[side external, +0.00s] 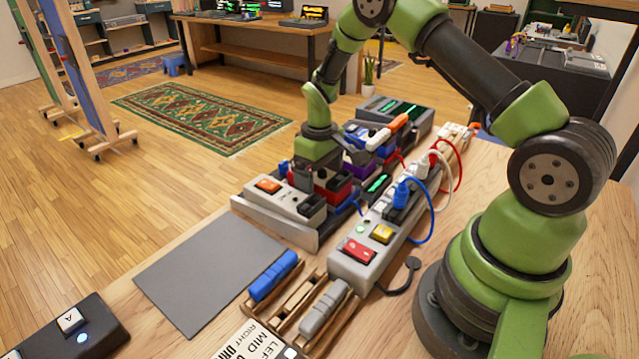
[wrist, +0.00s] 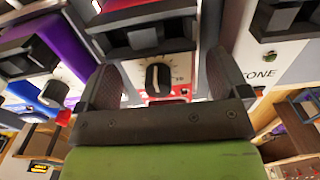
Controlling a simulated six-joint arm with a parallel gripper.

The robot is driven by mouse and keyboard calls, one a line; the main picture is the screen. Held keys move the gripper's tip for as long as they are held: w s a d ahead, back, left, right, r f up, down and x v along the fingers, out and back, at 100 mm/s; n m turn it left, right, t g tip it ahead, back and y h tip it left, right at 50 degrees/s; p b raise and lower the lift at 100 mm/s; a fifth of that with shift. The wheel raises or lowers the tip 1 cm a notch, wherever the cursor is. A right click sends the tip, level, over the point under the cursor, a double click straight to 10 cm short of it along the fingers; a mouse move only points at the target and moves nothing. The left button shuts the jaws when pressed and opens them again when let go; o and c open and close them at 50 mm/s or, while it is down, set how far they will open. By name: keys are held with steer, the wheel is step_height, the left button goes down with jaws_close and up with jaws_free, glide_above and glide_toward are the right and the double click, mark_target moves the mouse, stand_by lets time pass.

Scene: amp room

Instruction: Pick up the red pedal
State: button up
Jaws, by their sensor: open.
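The red pedal (side external: 337,194) sits on the dark pedalboard in the side view, between a white pedal and a purple pedal. My gripper (side external: 318,168) points down right over it, hiding part of its top. In the wrist view my gripper (wrist: 161,82) is open, with one finger on each side of the pedal's pale knob panel. A black knob and some red of the red pedal (wrist: 178,95) show between the fingers. I cannot tell whether the fingers touch its sides.
The white pedal (side external: 290,204) and purple pedal (side external: 359,167) stand close on either side. A power strip (side external: 356,262) with blue, white and red cables runs alongside. A bare grey mat (side external: 208,280) lies nearer the camera, beside blue and grey objects in a wooden rack (side external: 290,304).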

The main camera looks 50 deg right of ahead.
steer(key=shift+f, duration=0.4)
steer(key=shift+c, duration=0.4)
